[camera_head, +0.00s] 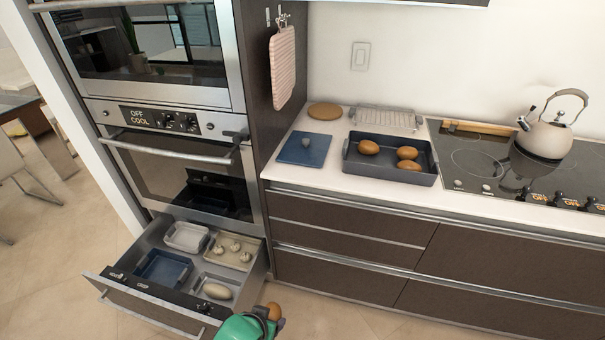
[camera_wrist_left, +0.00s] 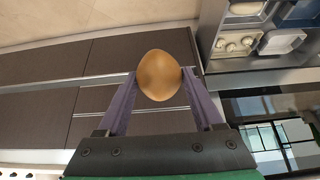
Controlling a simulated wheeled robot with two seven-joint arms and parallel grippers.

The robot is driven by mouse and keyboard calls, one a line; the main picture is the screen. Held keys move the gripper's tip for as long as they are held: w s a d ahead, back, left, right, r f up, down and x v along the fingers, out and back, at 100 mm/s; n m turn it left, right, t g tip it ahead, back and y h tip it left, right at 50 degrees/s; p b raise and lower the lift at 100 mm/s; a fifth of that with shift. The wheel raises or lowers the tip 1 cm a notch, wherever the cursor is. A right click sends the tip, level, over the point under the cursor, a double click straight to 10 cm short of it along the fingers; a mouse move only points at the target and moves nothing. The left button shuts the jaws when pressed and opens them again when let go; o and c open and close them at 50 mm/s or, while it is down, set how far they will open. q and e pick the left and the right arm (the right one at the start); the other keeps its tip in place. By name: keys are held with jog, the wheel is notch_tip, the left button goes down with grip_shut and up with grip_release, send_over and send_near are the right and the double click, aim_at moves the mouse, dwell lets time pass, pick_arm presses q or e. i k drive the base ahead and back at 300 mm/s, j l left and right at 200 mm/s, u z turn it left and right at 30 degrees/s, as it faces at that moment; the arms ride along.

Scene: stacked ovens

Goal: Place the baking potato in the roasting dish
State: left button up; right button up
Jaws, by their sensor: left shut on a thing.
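My left gripper (camera_head: 272,318) is shut on a brown baking potato (camera_head: 274,311) at the bottom of the head view, low in front of the counter and just right of the open drawer. In the left wrist view, the potato (camera_wrist_left: 160,76) sits between the two purple fingertips (camera_wrist_left: 160,78). A dark blue-grey roasting dish (camera_head: 395,179) stands on the counter, up and right of the gripper. It holds three brown potatoes (camera_head: 407,153). My right gripper is not in view.
The open drawer (camera_head: 150,304) holds an empty blue dish (camera_head: 162,268), a white tray (camera_head: 187,237), a tray of pale round items (camera_head: 232,250) and a dish with a pale oblong item (camera_head: 217,291). A blue board (camera_head: 306,148), a rack (camera_head: 386,118) and a kettle (camera_head: 545,138) stand on the worktop.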

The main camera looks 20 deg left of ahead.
aim_at(158, 271)
jog(key=k+j+z, duration=0.15)
jog(key=j, duration=0.45)
jog(key=k+j+z, duration=0.2)
jog(key=j, duration=0.4)
jog(key=k+j+z, duration=0.15)
jog(key=j, duration=0.45)
jog(key=k+j+z, duration=0.2)
jog(key=j, duration=0.35)
jog(key=k+j+z, duration=0.15)
jog(key=k+j, duration=0.15)
jog(key=j, duration=0.2)
jog(key=k+j+z, duration=0.15)
jog(key=k+j, duration=0.15)
jog(key=j, duration=0.2)
jog(key=k+j+z, duration=0.2)
jog(key=j, duration=0.25)
jog(key=k+j, duration=0.4)
jog(key=j, duration=0.2)
